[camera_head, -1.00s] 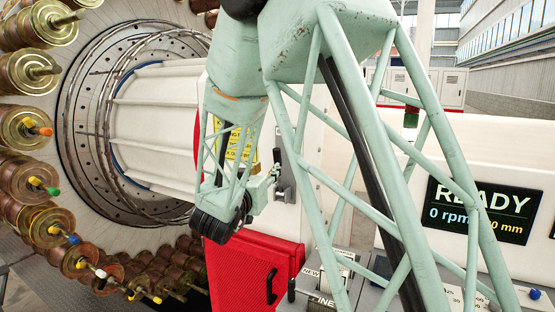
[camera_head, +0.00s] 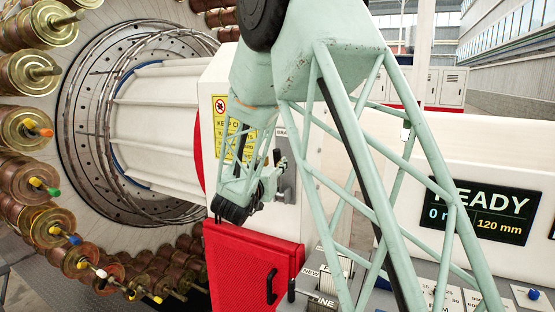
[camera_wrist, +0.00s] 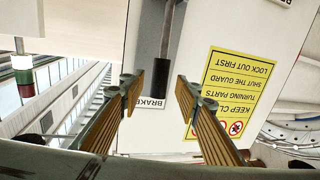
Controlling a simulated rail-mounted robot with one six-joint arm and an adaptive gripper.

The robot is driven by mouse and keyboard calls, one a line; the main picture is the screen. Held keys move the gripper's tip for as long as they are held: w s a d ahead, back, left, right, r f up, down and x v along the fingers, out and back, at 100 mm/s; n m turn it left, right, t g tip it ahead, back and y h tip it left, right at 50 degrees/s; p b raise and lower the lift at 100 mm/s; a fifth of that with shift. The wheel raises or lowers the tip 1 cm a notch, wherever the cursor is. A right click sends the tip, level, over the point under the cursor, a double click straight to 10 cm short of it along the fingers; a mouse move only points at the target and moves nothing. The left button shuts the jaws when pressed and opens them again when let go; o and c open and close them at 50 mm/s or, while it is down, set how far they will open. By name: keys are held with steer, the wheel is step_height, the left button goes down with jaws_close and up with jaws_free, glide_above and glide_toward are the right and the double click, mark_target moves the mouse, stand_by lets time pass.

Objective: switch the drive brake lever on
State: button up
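The brake lever (camera_wrist: 158,68) shows in the wrist view as a thin metal rod with a black grip, on a grey backing plate (camera_wrist: 187,35). The picture there is upside down; the grip end points toward the BRAKE label (camera_wrist: 152,103). My gripper (camera_wrist: 158,92) is open and empty, its two ribbed fingers on either side of the label, just short of the grip's end.
A yellow warning sign (camera_wrist: 235,90) is beside the lever plate. A red guard door (camera_head: 250,270) is below my gripper. The control desk (camera_head: 500,278) and a READY screen (camera_head: 485,212) are at the right. The spool carousel (camera_head: 60,200) fills the left.

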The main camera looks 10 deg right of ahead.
mark_target(276, 160)
steer(key=shift+p+x, duration=0.3)
steer(key=shift+x, duration=2.3)
steer(key=shift+c, duration=0.2)
jaws_close()
